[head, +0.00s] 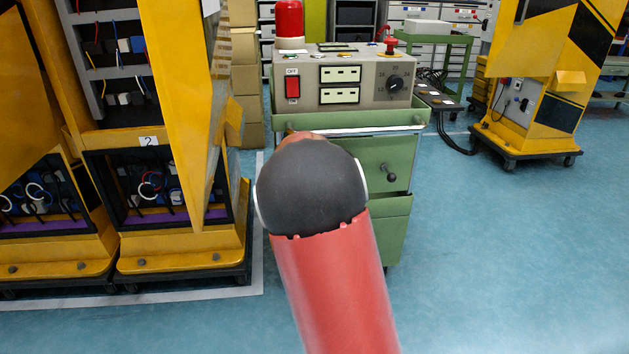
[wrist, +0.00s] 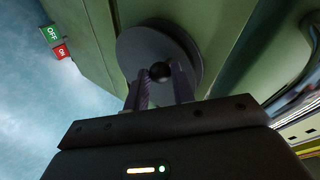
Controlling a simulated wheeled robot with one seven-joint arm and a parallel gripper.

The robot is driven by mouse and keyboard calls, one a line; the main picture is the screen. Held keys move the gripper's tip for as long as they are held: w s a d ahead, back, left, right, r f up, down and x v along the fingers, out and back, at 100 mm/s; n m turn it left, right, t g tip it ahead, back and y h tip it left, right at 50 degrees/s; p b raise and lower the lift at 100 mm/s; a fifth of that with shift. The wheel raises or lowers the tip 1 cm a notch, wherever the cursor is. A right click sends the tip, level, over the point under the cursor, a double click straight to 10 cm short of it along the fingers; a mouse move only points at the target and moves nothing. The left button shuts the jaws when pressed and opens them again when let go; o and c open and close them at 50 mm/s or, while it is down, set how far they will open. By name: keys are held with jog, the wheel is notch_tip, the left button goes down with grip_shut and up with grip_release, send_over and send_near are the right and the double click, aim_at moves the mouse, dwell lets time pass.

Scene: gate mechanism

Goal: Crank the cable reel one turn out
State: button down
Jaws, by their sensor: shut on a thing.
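In the wrist view, the cable reel (wrist: 143,42) shows as a dark round disc on a green panel. A black ball knob (wrist: 160,71), which looks like the end of its crank handle, stands in front of the disc. My gripper (wrist: 160,86) has one finger on each side of the knob and is shut on the handle. The fingers hide the lower part of the disc and the handle's shaft. In the head view, my red and dark arm hides the gripper and the reel from sight.
A green cabinet (head: 350,155) with a control box (head: 340,90) on top stands ahead. A small black-knobbed lever (head: 389,173) sticks out of its front. Yellow cabinets (head: 175,251) stand close on the left, another yellow unit (head: 517,125) at the back right. The blue floor at right is clear.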

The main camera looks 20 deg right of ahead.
jog(key=s+d+r+m+t+y+b, duration=0.1)
jog(key=d+r+m+t+y+b, duration=0.1)
jog(key=d+m+y+b, duration=0.3)
jog(key=shift+s+d+r+m+y+b, duration=0.25)
jog(key=shift+y+b, duration=0.35)
jog(key=shift+b, duration=1.2)
jog(key=shift+f, duration=0.1)
jog(key=c, duration=1.2)
grip_release()
jog(key=v, duration=0.7)
jog(key=shift+s+p, duration=0.3)
jog(key=shift+s, duration=0.1)
